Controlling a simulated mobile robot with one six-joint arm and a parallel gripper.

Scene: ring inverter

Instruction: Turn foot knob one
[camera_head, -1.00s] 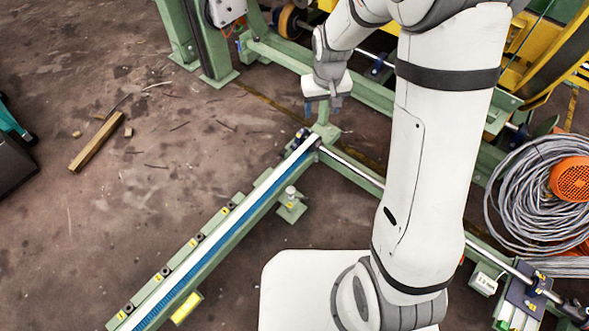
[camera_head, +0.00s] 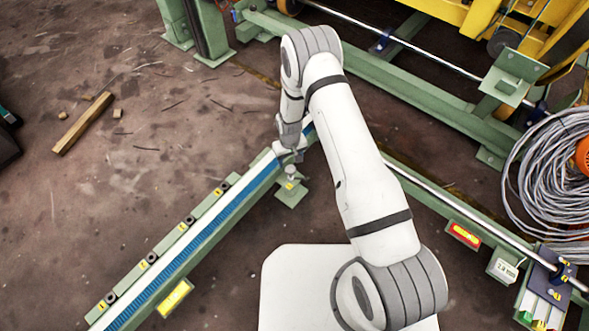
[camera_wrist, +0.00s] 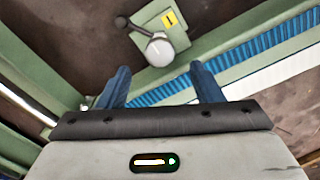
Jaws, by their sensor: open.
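The foot knob (camera_head: 291,171) is a small pale round knob on a green foot plate (camera_head: 288,199) beside the blue-striped rail. In the wrist view the knob (camera_wrist: 160,49) is a whitish cap on the plate, with a yellow label marked 1 (camera_wrist: 169,19) and a dark rod-like part beside it. My gripper (camera_wrist: 159,72) is open and empty, its two blue fingers apart. The knob shows between and just beyond the fingertips, not enclosed. In the head view my gripper (camera_head: 288,153) is just above the knob in the picture; its fingers are hard to make out there.
The green rail with blue strip (camera_head: 185,258) runs diagonally beside the foot plate. A second green beam with a metal rod (camera_head: 430,188) runs to the lower right. A cable coil (camera_head: 555,170) lies at the right. The floor on the left is mostly clear, with a wooden block (camera_head: 82,124).

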